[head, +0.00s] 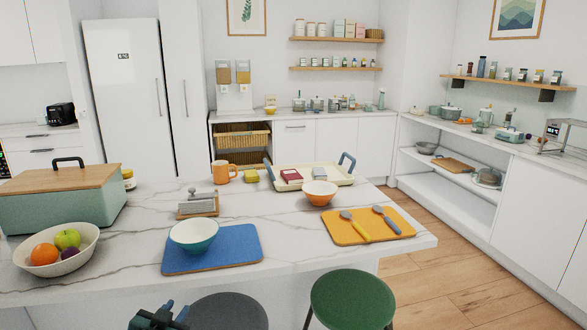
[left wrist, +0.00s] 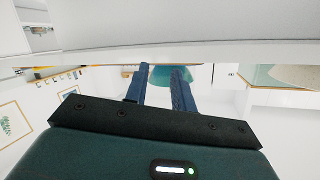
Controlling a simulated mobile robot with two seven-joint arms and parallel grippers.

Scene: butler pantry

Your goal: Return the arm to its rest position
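My left gripper (head: 174,310) shows at the bottom edge of the head view, in front of the island's near side and left of the grey stool. Its dark body is cut off by the picture edge. In the left wrist view its two blue fingers (left wrist: 160,72) stand apart, and I see nothing held between them. A teal rounded surface (left wrist: 171,76) shows beyond the fingertips; I cannot tell for sure that it is the bowl. My right gripper is not in view.
The marble island (head: 290,235) is just beyond the gripper. A teal-and-white bowl (head: 194,235) stands on a blue mat (head: 235,252) near its edge. A grey stool (head: 228,311) and a green stool (head: 351,301) stand to the right. A fruit bowl (head: 88,236) is at left.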

